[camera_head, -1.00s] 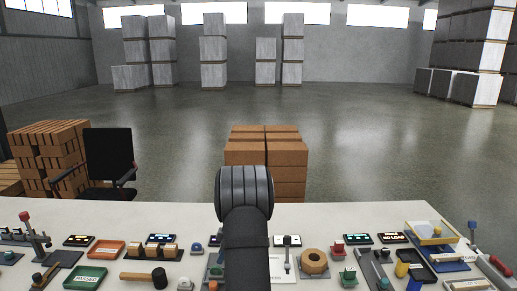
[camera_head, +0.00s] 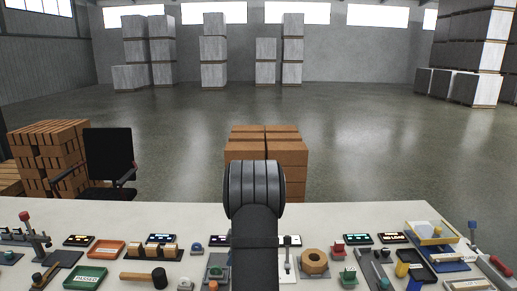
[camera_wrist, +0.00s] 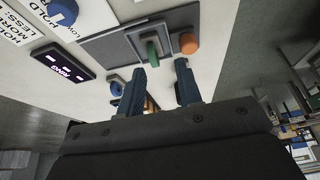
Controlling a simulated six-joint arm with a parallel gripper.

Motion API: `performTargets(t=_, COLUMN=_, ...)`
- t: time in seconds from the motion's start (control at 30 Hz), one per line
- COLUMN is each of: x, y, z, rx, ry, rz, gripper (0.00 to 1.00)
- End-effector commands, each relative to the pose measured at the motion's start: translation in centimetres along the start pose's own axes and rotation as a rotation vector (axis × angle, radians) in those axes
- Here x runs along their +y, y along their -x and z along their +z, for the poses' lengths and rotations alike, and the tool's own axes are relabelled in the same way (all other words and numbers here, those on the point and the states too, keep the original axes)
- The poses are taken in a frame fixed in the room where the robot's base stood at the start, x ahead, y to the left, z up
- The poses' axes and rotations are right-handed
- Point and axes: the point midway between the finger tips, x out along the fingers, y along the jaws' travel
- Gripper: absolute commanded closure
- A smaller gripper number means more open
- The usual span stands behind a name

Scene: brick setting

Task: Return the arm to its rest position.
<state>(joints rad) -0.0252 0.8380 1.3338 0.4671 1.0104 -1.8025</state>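My arm (camera_head: 254,215) rises in the middle of the head view, above the table. It hides its own gripper there. In the wrist view my gripper (camera_wrist: 160,78) shows two dark blue-grey fingers standing apart, with nothing held between the tips. Beyond the tips are a green piece (camera_wrist: 152,50) and an orange round piece (camera_wrist: 188,43) near a grey plate (camera_wrist: 125,45). They look beyond the fingers, but the exact gap cannot be told.
The white table (camera_head: 200,215) is crowded along its near side. A mallet (camera_head: 145,278), an orange tray (camera_head: 106,249), a green tray (camera_head: 85,277) and a wooden ring (camera_head: 314,261) lie there. A chair (camera_head: 108,160) and brick stacks (camera_head: 287,155) stand beyond.

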Motion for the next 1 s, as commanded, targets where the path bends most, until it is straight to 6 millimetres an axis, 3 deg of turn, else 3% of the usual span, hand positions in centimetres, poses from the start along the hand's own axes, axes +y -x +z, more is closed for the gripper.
performTargets(t=0.27, x=-1.4, y=4.5, z=3.2, rx=0.0, ry=-0.003, rz=0.003, gripper=0.68)
performTargets(t=0.7, x=3.1, y=0.6, z=-3.6, rx=0.0, ry=0.03, rz=-0.012, gripper=0.68)
performTargets(t=1.0, x=4.9, y=-2.8, z=-8.1, rx=0.001, ry=0.042, rz=-0.019, gripper=0.68)
